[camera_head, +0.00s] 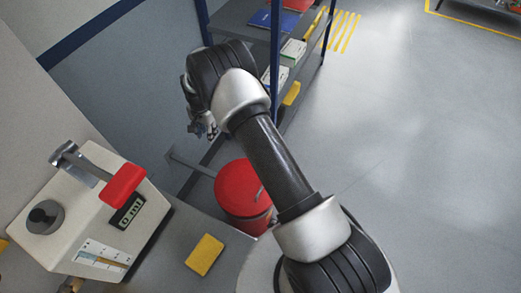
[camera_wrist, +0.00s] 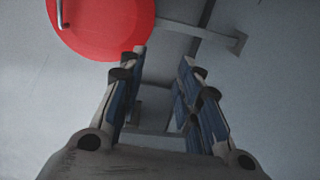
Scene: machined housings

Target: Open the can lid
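The red can lid (camera_head: 241,187) sits closed on a red can (camera_head: 257,222) on the floor, beside the bench and partly behind my arm. A thin metal handle shows on the lid. In the wrist view the lid (camera_wrist: 100,22) is a red disc at the top left, with part of its handle at the picture's edge. My gripper (camera_head: 211,132) is above and beyond the can in the head view, apart from the lid. In the wrist view its two fingers (camera_wrist: 160,75) are spread with nothing between them; the lid lies past the left fingertip.
A grey bar with an end plate (camera_head: 190,163) runs from the can toward the wall. A blue-framed shelf (camera_head: 272,50) with boxes stands behind my arm. A beige machine with a red lever (camera_head: 123,184) and a yellow block (camera_head: 204,255) are on the bench. Floor at right is clear.

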